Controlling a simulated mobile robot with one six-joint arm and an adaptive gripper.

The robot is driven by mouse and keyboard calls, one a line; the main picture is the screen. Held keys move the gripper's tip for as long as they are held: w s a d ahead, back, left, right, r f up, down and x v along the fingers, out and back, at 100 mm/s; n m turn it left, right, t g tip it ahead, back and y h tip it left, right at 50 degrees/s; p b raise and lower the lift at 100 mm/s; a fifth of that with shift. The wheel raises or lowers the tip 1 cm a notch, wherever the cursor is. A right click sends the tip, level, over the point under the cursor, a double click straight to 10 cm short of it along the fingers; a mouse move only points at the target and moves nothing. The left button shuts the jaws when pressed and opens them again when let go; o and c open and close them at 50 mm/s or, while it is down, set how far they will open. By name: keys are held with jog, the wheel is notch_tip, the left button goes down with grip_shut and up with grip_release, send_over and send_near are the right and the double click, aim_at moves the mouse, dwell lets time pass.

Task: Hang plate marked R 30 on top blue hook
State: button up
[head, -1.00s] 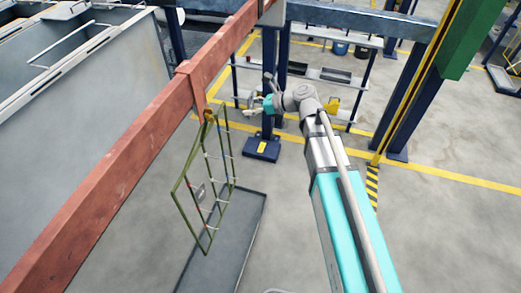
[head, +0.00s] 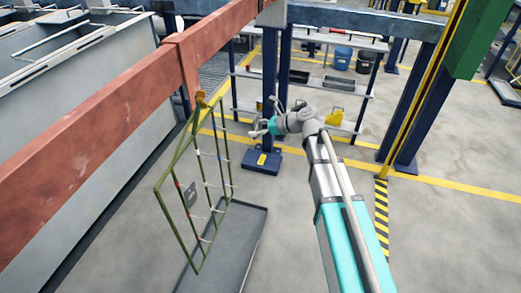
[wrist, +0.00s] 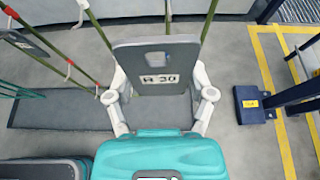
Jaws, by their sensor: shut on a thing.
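The grey plate marked R 30 (wrist: 158,52) fills the middle of the wrist view, its mark facing my camera and a slot above it. My gripper (wrist: 160,92) is shut on the plate, with its fingers at both sides. In the head view my gripper (head: 264,127) is to the right of the green rack (head: 176,226), apart from it. A dark plate (head: 190,195) hangs on the rack. Green rack bars also show in the wrist view (wrist: 98,24).
The red beam (head: 100,110) runs along the left, beside grey tanks (head: 90,110). A flat grey tray (head: 238,235) lies on the floor below the rack. A blue column foot (head: 262,161) and shelves (head: 300,90) stand behind my gripper.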

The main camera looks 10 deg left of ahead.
notch_tip(320, 180, down, 6)
jog(key=w+b, duration=0.1)
jog(key=b, duration=0.4)
jog(key=shift+w+f, duration=0.25)
jog(key=shift+w, duration=0.05)
jog(key=shift+d, duration=0.15)
jog(key=a, duration=0.9)
jog(key=shift+w+f+b, duration=0.25)
jog(key=shift+f+b, duration=0.05)
jog(key=shift+b, duration=0.05)
jog(key=shift+a, duration=1.05)
dwell(1.5)
jog(key=shift+w+a+f+b, duration=0.1)
jog(key=shift+a+f+b, duration=0.55)
jog(key=shift+a+b, duration=0.1)
dwell(1.0)
dwell(0.4)
jog(key=o, duration=1.2)
